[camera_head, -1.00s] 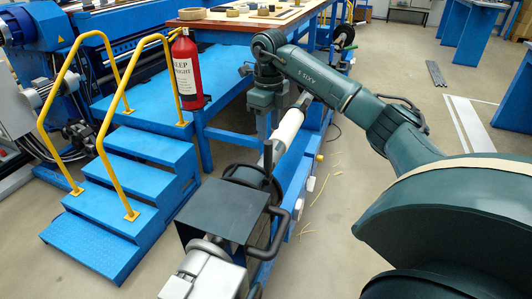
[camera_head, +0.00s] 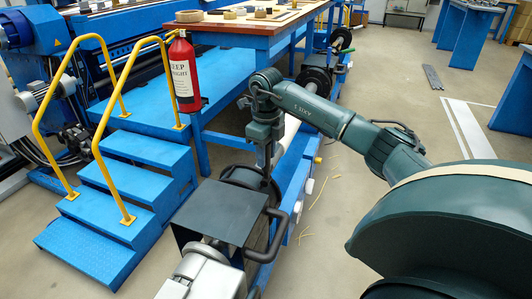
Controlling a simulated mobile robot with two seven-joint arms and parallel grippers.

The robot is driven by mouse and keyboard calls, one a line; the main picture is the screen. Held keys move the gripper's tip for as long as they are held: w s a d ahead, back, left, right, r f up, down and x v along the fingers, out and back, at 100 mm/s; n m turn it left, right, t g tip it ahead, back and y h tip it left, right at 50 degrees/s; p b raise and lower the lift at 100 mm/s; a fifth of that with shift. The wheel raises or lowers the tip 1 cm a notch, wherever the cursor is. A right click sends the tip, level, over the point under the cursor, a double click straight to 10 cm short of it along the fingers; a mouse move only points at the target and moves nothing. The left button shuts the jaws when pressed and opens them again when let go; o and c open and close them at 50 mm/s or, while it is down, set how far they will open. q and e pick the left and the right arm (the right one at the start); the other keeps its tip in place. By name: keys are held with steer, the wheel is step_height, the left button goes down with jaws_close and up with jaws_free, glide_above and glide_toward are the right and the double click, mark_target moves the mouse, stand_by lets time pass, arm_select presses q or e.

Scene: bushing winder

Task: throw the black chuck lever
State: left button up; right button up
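The black chuck (camera_head: 243,180) is a dark round disc on the blue winder, just behind a flat black cover plate. The black chuck lever (camera_head: 268,174) stands at the chuck's right edge as a short dark upright bar, and its upper part is mostly hidden. My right gripper (camera_head: 264,163) points down over the lever with its fingertips at or around the lever's top. I cannot tell whether the fingers touch it or have closed on it.
A flat black plate (camera_head: 220,211) and a dark curved handle (camera_head: 274,236) lie in front of the chuck. A white roll (camera_head: 288,135) extends behind my gripper. Blue steps (camera_head: 128,195) with yellow rails and a red extinguisher (camera_head: 184,72) stand left.

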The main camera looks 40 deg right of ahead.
jaws_close()
stand_by(0.4)
